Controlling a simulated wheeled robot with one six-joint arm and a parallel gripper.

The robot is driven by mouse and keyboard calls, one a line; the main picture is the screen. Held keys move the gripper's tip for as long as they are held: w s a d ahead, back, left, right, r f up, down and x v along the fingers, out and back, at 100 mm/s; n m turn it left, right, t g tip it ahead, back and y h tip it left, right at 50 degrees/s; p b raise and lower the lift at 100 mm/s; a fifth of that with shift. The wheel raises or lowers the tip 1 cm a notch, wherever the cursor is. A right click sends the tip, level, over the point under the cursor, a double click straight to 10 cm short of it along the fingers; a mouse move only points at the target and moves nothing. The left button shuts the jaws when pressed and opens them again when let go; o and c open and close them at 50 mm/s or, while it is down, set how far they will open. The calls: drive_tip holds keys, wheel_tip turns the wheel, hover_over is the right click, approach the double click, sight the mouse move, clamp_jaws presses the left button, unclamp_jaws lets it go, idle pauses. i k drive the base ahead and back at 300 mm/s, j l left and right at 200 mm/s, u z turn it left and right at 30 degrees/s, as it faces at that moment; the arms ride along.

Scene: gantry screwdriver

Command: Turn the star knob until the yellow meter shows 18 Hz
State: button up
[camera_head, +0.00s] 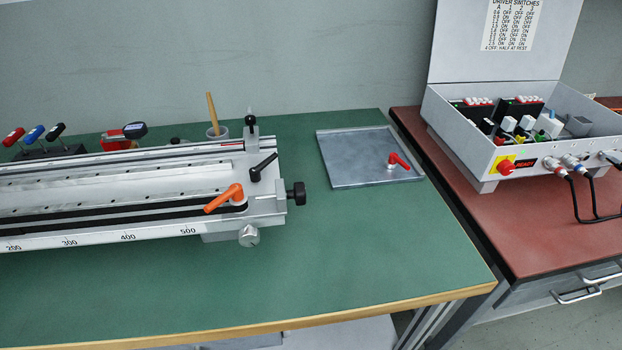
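A black knob (297,193) sticks out from the right end of the silver linear rail unit (215,228) on the green table. A silver round knob (249,236) sits on the front lower edge of that same end. I cannot tell for sure which of them is the star knob. No yellow meter shows in this view, and no Hz reading can be read. My gripper is not in view.
A grey plate (363,157) with a red-handled clamp (399,160) lies to the right. An open electrical box (470,140) stands on the red bench. The green table's front is clear.

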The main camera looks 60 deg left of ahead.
sight(298, 193)
drive_tip(key=i+l+u, duration=0.15)
drive_tip(key=u, duration=0.25)
drive_tip(key=i+l+u, duration=0.1)
drive_tip(key=u, duration=0.3)
drive_tip(key=l+u, duration=0.4)
drive_tip(key=i+j, duration=0.05)
drive_tip(key=j, duration=0.05)
